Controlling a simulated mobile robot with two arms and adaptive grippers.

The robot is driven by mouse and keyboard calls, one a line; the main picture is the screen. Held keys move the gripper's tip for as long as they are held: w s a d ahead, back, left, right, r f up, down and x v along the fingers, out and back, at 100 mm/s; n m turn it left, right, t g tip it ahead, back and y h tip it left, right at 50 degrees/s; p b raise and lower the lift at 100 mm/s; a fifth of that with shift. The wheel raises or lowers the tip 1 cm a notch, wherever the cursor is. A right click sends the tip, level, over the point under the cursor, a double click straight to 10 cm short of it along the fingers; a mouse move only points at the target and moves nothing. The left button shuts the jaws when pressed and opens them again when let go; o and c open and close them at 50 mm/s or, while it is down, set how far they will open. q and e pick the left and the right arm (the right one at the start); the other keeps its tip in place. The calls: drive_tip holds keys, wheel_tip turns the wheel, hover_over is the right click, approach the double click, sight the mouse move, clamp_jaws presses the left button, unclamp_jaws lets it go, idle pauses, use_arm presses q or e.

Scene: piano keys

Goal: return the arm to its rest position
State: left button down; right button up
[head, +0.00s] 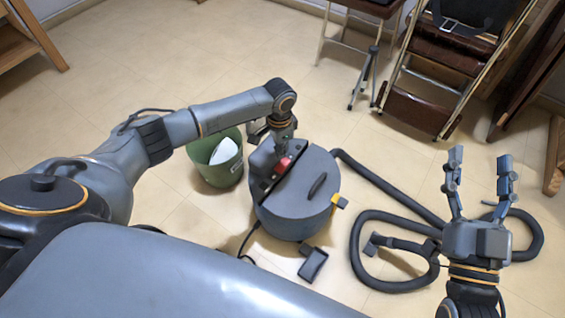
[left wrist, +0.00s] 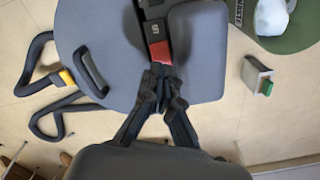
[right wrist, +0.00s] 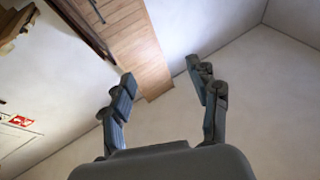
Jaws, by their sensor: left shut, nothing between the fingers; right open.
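My left arm reaches in from the left over a grey canister vacuum cleaner (head: 295,205). My left gripper (head: 281,148) is shut and empty, with its tips at or just above a red switch (head: 282,166) on the dark strip across the lid. In the left wrist view the closed fingertips (left wrist: 162,72) overlap the lower end of the red switch (left wrist: 159,50); I cannot tell whether they touch it. My right gripper (head: 480,160) is raised at the right, open and empty. Its spread fingers (right wrist: 160,75) point towards bare wall and a wooden panel.
A green bin (head: 216,172) with something white inside stands close left of the vacuum. A black hose (head: 385,185) coils across the floor to the right, below my right gripper. A small dark nozzle (head: 313,264) lies in front. Chairs (head: 440,50) stand at the back right.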

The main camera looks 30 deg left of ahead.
use_arm(q)
drive_tip(key=shift+r, duration=0.15)
use_arm(e)
drive_tip(key=shift+w+f+g, duration=0.2)
drive_tip(key=shift+f+g, duration=0.3)
drive_tip(key=shift+f, duration=0.25)
